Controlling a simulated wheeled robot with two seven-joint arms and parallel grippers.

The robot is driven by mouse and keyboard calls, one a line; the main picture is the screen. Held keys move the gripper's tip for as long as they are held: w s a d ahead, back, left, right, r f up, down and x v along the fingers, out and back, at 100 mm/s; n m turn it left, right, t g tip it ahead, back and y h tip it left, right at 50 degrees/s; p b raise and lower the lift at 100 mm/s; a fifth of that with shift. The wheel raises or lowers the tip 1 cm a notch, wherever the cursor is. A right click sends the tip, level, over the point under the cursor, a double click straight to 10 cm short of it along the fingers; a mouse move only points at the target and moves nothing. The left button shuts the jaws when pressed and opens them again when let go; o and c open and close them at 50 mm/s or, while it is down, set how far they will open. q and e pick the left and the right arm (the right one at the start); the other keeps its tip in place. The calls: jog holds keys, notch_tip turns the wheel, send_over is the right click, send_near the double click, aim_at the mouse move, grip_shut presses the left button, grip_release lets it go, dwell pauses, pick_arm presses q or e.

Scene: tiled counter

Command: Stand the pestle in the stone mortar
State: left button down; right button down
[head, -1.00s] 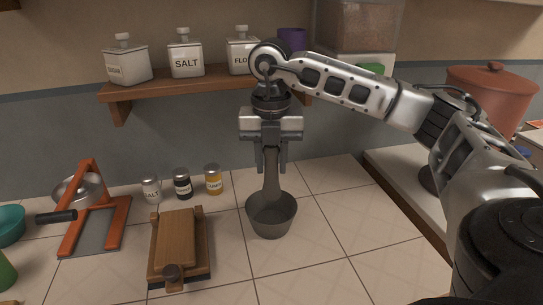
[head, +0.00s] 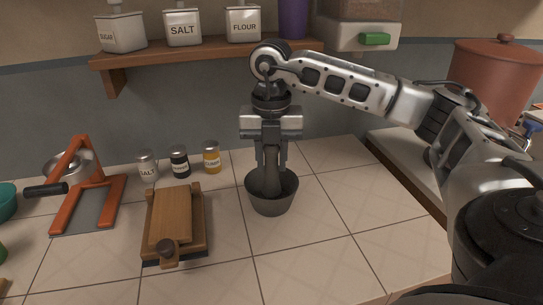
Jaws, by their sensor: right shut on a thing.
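The stone mortar (head: 272,203) is a dark grey, flared cup standing upright on the tiled counter near the middle of the head view. The grey pestle (head: 271,178) is upright with its lower end inside the mortar's mouth. My right gripper (head: 271,160) points straight down above the mortar and is shut on the pestle's upper part. The pestle's tip is hidden by the mortar's wall, so I cannot tell whether it touches the bottom. My left gripper is not in view.
Left of the mortar lies a wooden press (head: 174,222) with a knob. Behind it stand a salt jar (head: 147,166), a dark jar (head: 180,163) and a yellow jar (head: 212,158). An orange-framed stand (head: 84,190) is farther left. A shelf (head: 205,54) hangs behind. Tiles right of the mortar are clear.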

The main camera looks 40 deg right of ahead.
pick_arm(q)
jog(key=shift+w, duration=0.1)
pick_arm(e)
jog(key=c, duration=1)
grip_release()
notch_tip(320, 180, up, 7)
jog(key=shift+r, duration=0.1)
pick_arm(q)
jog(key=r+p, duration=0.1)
jog(key=p, duration=0.1)
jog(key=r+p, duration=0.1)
jog(key=p, duration=0.1)
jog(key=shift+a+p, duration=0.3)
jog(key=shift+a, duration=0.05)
pick_arm(e)
notch_tip(320, 180, up, 9)
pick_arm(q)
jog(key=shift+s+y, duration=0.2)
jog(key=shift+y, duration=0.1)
